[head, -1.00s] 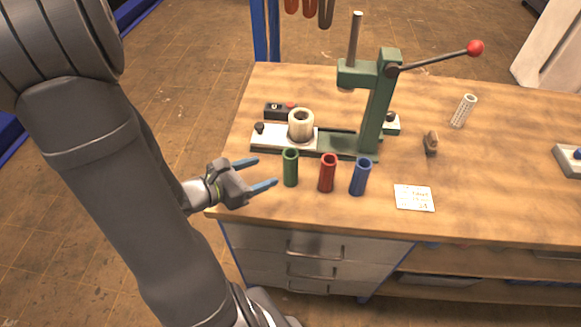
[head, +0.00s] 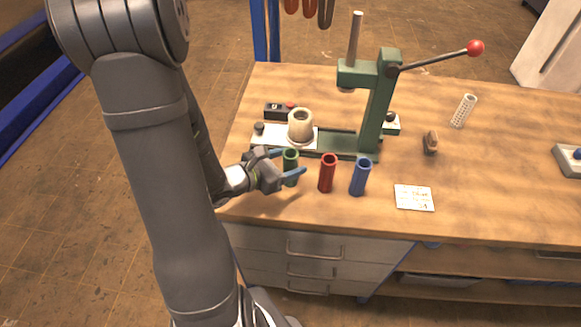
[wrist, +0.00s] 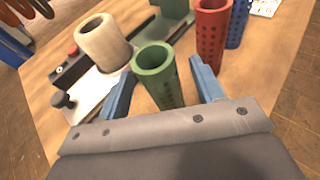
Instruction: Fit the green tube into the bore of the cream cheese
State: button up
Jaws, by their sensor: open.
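The green tube (head: 290,160) stands upright on the bench, and its open top shows in the wrist view (wrist: 156,68). My gripper (head: 291,162) is open, with one blue finger on each side of the green tube. In the wrist view the tube stands between the fingers (wrist: 162,88), with a visible gap to the right finger; I cannot tell whether the left one touches. The cream cheese (head: 300,124) is a thick ring with a bore, sitting on the press base behind the tube. It also shows in the wrist view (wrist: 103,42).
A red tube (head: 327,173) and a blue tube (head: 360,176) stand to the right. The green press (head: 376,105) with a red-knobbed lever rises behind. A white card (head: 414,198), a brown brush-like object (head: 430,143) and a pale perforated tube (head: 463,111) lie farther right.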

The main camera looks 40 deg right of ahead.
jog(key=shift+x, duration=1.45)
jog(key=c, duration=1.1)
jog(key=shift+o, duration=0.2)
